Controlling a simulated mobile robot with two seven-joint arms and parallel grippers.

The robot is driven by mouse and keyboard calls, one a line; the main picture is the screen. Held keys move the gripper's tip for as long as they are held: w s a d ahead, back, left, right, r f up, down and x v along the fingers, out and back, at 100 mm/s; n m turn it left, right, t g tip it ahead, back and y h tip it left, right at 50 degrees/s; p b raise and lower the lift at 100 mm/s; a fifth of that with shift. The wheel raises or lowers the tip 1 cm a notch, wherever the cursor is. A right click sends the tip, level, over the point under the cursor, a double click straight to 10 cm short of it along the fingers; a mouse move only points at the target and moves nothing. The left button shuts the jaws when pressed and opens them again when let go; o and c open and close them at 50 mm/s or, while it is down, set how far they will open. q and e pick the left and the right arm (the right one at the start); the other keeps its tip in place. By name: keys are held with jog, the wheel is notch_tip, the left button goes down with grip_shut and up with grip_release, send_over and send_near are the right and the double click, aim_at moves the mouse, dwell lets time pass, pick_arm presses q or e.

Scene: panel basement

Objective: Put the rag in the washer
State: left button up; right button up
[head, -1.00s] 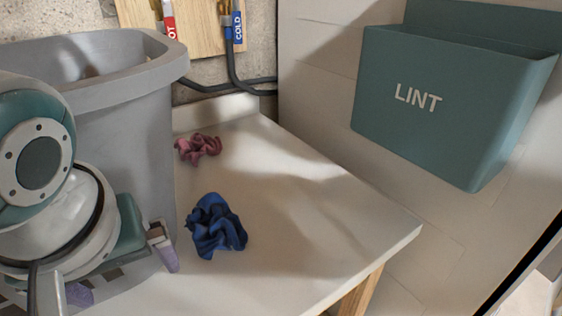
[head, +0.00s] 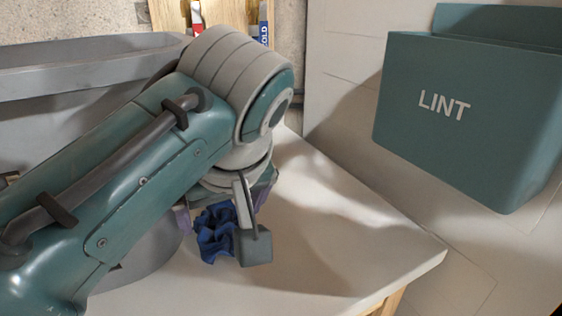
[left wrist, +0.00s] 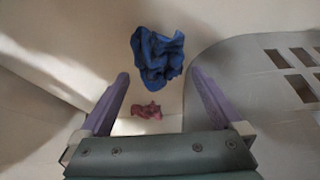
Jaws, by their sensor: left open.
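A crumpled blue cloth (head: 215,238) lies on the white tabletop (head: 330,215), partly behind my left gripper. It also shows in the left wrist view (left wrist: 158,56), just beyond the fingertips and roughly centred between them. A smaller crumpled pink cloth (left wrist: 146,111) shows between the fingers in that view; my arm hides it in the head view. I cannot tell which cloth is the rag. My left gripper (head: 222,208) is open over the blue cloth, its purple fingers on either side in the picture, holding nothing. No washer is recognisable. My right gripper is not in view.
A teal LINT bin (head: 460,120) is on the pale panel at right. The tabletop's right part is clear.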

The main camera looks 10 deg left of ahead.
aim_at(220, 225)
pick_arm(q)
jog(key=b+x, duration=0.1)
jog(key=x, duration=0.3)
jog(key=shift+a+f, duration=0.1)
jog(key=shift+f, duration=0.25)
jog(key=shift+s, duration=0.1)
jog(key=shift+c, duration=0.2)
jog(key=c, duration=1)
jog(key=shift+o, duration=0.2)
jog(key=shift+r, duration=0.15)
